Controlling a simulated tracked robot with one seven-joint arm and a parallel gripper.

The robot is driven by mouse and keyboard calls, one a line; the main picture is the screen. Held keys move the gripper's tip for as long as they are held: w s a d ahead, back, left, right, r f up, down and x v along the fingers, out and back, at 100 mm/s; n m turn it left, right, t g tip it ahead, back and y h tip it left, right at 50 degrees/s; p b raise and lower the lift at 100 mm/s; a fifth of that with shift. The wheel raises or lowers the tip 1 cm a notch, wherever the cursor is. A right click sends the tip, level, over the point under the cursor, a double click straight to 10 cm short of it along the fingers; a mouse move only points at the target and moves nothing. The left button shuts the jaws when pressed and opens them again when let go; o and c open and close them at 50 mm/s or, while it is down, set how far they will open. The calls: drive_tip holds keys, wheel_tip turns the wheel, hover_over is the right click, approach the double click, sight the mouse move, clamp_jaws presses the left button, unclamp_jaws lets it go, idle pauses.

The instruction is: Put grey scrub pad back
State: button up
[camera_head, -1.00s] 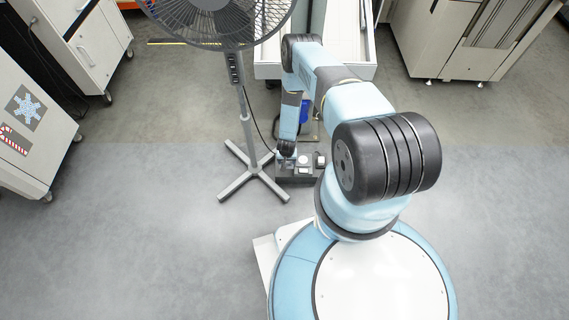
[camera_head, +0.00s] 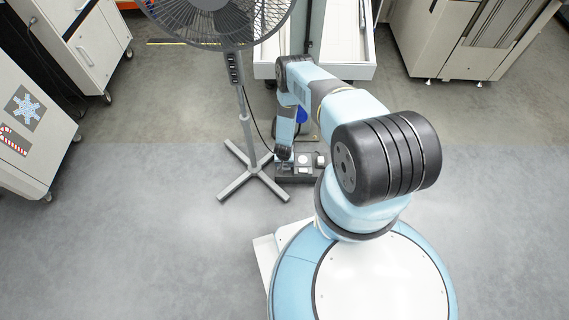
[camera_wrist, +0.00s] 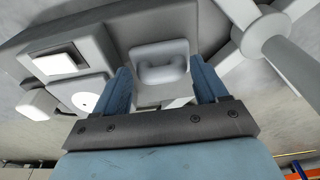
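A grey block with a rounded, grip-like top (camera_wrist: 162,68), which looks like the grey scrub pad, sits in a pale square place at one end of a grey holder (camera_wrist: 115,40). In the wrist view my gripper (camera_wrist: 166,88) has its two blue fingers wide apart, one towards each side of the block, with visible gaps. I cannot tell how deep the block sits. In the head view my gripper (camera_head: 284,157) is over the left end of the holder (camera_head: 297,179), which is low by the floor; the pad is hidden there by the gripper.
The holder also carries a white square piece (camera_wrist: 62,60), a white round piece (camera_wrist: 86,102) and a white block (camera_wrist: 38,104). A fan stand's crossed foot (camera_head: 240,183) is close on the left of the holder. Open floor (camera_head: 480,200) lies to the right.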

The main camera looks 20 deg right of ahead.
drive_tip(key=shift+r, duration=0.1)
drive_tip(key=shift+r, duration=0.4)
drive_tip(key=shift+s+a+r, duration=0.1)
drive_tip(key=shift+s+r, duration=0.05)
drive_tip(key=shift+r, duration=0.95)
drive_tip(key=shift+s+a+r, duration=0.1)
drive_tip(key=shift+s+r, duration=0.1)
drive_tip(key=shift+r, duration=0.9)
drive_tip(key=shift+s+r, duration=0.15)
drive_tip(key=shift+r, duration=0.95)
